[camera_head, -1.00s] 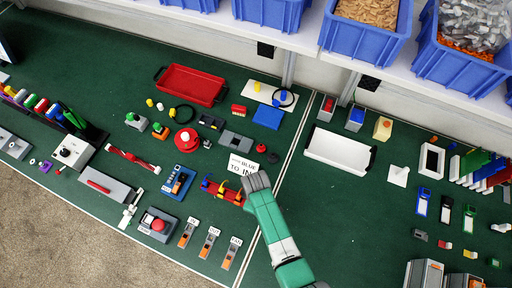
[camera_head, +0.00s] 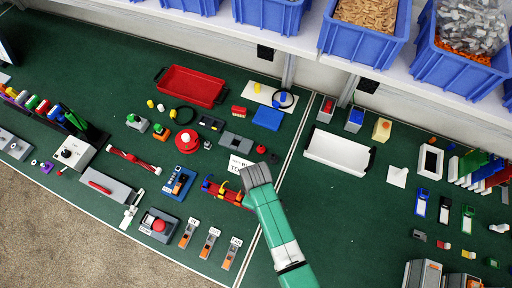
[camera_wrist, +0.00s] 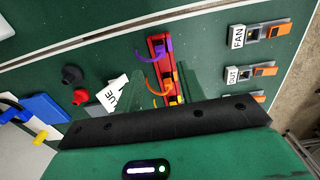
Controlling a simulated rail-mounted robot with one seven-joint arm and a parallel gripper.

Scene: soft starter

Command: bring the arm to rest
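My green arm with its grey gripper (camera_head: 256,174) reaches in from the bottom of the head view, above the middle of the green table. In the wrist view two greenish fingers (camera_wrist: 160,92) stand apart, with a red block with colored clips (camera_wrist: 162,68) visible between and beyond them. Nothing is seen held. In the head view this red block (camera_head: 222,190) lies just left of the gripper. A white lettered card (camera_head: 237,164) is partly hidden behind the gripper tip; part of it also shows in the wrist view (camera_wrist: 112,92).
A red tray (camera_head: 192,85) and a white tray (camera_head: 338,151) stand farther back. Blue bins (camera_head: 364,36) line the shelf above. Small orange-and-grey labelled parts (camera_head: 209,243) lie at the front left. Table right of the white line is clear near the arm.

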